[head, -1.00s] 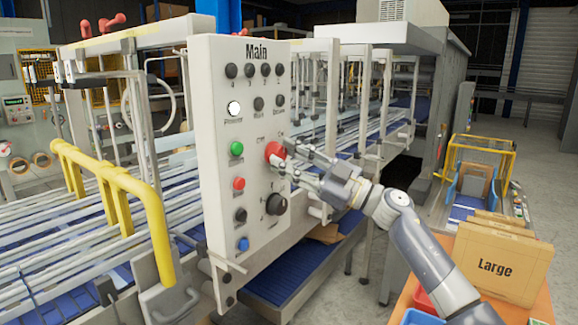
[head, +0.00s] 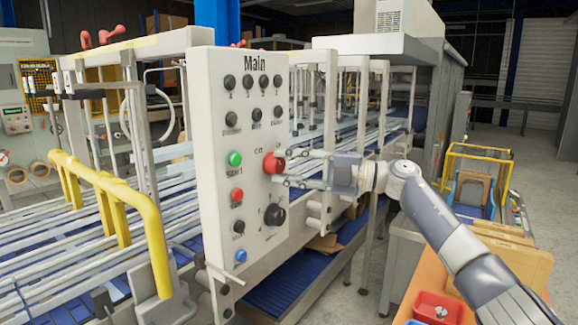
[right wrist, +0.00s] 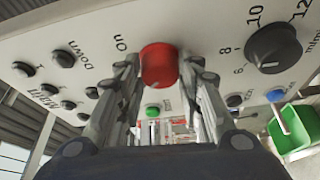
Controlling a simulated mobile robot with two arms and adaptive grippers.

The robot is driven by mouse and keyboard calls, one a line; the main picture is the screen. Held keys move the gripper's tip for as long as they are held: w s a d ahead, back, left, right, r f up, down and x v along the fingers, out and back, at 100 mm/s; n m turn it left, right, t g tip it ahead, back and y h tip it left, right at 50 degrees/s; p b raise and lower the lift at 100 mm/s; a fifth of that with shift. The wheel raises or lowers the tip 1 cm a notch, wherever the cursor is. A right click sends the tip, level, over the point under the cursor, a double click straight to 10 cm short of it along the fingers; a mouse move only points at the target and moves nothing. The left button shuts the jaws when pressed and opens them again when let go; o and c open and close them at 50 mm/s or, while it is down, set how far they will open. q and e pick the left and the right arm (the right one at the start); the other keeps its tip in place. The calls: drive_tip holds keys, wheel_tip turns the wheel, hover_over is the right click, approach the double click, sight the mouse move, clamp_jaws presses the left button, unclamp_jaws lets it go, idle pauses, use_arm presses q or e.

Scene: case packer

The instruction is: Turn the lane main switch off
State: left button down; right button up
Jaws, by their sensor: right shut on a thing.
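The white panel marked Main (head: 243,130) faces me in the head view. Its red round main switch (head: 274,162) is on the right side, beside the On and Off marks. In the right wrist view the red switch (right wrist: 158,66) lies between the two fingers. My right gripper (head: 283,168) comes in from the right, level, with its fingers shut on the switch. My left gripper is not in view.
Below the switch is a black dial (head: 274,214); a green button (head: 235,158) and a red button (head: 237,195) are to the left. A yellow rail (head: 110,195) stands left of the panel. A red tray (head: 437,307) and cardboard boxes (head: 510,250) are at lower right.

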drive_tip(key=shift+r+n, duration=0.1)
drive_tip(key=shift+n, duration=0.8)
drive_tip(key=o, duration=1.1)
drive_tip(key=shift+c, duration=0.2)
drive_tip(key=shift+d+h, duration=0.1)
drive_tip(key=shift+h, duration=0.2)
drive_tip(key=v, duration=1.1)
drive_tip(key=shift+d, duration=0.35)
